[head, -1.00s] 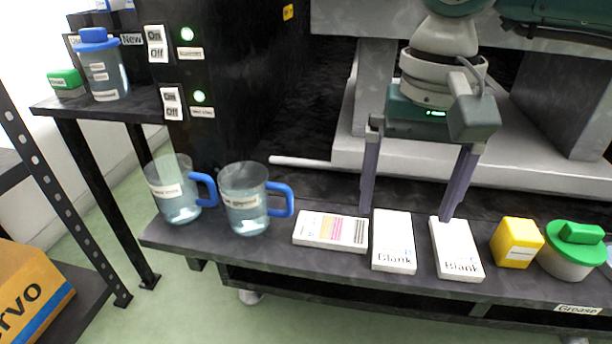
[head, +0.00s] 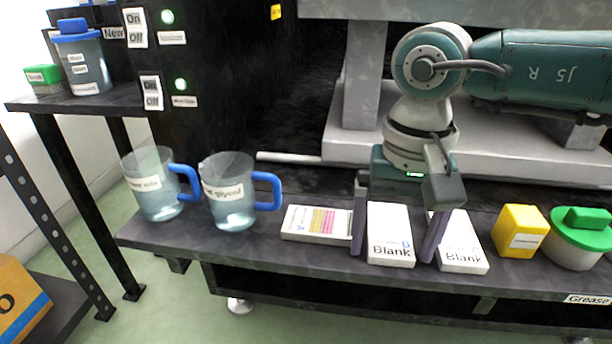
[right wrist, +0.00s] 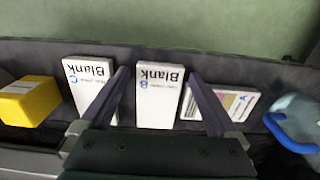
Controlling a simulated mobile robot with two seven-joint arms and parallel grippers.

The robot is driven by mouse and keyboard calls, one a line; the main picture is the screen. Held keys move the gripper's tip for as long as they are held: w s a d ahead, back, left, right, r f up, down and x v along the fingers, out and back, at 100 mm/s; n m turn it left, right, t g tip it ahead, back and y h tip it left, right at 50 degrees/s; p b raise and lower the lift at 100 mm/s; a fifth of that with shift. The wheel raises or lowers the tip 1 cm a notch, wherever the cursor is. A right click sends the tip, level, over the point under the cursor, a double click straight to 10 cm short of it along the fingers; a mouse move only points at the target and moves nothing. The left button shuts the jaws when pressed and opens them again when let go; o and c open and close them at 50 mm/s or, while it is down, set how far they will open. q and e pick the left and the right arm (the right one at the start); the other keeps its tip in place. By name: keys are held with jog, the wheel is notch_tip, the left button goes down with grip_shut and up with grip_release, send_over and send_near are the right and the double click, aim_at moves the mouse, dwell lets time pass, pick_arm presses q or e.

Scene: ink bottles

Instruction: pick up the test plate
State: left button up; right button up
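Three flat white plates lie in a row on the dark shelf. The left one (head: 316,222) has coloured stripes on its label; it also shows in the right wrist view (right wrist: 222,103). The middle one, marked Blank and B (head: 391,234), lies between the fingers of my right gripper (head: 393,252). The right one is marked Blank and C (head: 463,243). No label legibly reads "test". In the right wrist view, my right gripper (right wrist: 157,76) is open, one finger on each side of the Blank B plate (right wrist: 160,95). Contact cannot be told. My left gripper is out of view.
Two clear jugs with blue handles (head: 230,190) (head: 155,185) stand left of the plates. A yellow box (head: 519,231) and a green-lidded tub (head: 580,240) stand to the right. A dark panel with switches (head: 215,60) rises behind the jugs.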

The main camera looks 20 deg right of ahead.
jog(key=c, duration=1.3)
jog(key=shift+r, duration=0.15)
